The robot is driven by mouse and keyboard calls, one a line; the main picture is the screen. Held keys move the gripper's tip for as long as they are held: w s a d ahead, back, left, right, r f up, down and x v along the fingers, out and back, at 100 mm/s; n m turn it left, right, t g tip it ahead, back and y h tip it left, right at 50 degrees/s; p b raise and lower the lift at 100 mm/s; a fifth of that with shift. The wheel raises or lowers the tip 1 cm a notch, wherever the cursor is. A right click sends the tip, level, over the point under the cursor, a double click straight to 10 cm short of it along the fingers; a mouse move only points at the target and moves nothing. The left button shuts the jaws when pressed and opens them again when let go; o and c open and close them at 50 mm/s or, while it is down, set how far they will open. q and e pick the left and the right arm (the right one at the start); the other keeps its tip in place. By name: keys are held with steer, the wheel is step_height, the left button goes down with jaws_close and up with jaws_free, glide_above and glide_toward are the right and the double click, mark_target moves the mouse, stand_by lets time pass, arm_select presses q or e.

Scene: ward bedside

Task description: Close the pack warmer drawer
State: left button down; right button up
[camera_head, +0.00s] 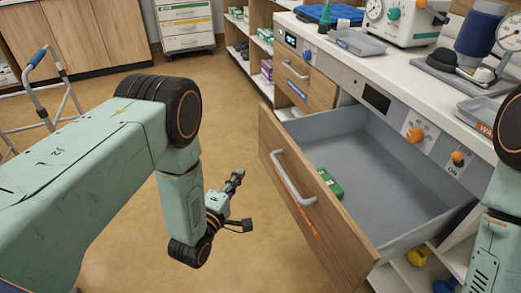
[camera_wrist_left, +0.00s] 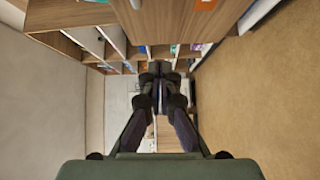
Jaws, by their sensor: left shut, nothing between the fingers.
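The pack warmer drawer (camera_head: 375,165) is pulled far out of the counter in the head view. Its wooden front (camera_head: 345,240) has a pale grey bar handle (camera_head: 292,180) and an orange label. A small green pack (camera_head: 329,183) lies inside near the front. My left gripper (camera_head: 236,180) is shut and empty, left of the drawer front and apart from it. In the left wrist view its closed fingers (camera_wrist_left: 160,75) show below a wooden panel with an orange label. My right arm shows at the right edge, but its gripper is out of view.
The counter (camera_head: 355,65) carries a blue tray (camera_head: 330,14), a grey tray (camera_head: 357,42) and medical devices. A closed drawer (camera_head: 290,85) is beside the open one. Shelves stand behind. A walker frame (camera_head: 50,85) is at far left. Floor between my left arm and the drawer is clear.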

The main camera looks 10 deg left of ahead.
arm_select(q)
steer(key=b, duration=0.3)
glide_toward(272, 143)
steer(key=w+a, duration=0.2)
steer(key=w, duration=0.1)
steer(key=shift+w+d+b, duration=0.45)
steer(key=shift+w+d, duration=0.65)
steer(key=shift+w+d+r, duration=0.15)
steer(key=shift+w+d, duration=0.05)
steer(key=shift+d, duration=0.2)
steer(key=shift+w, duration=0.1)
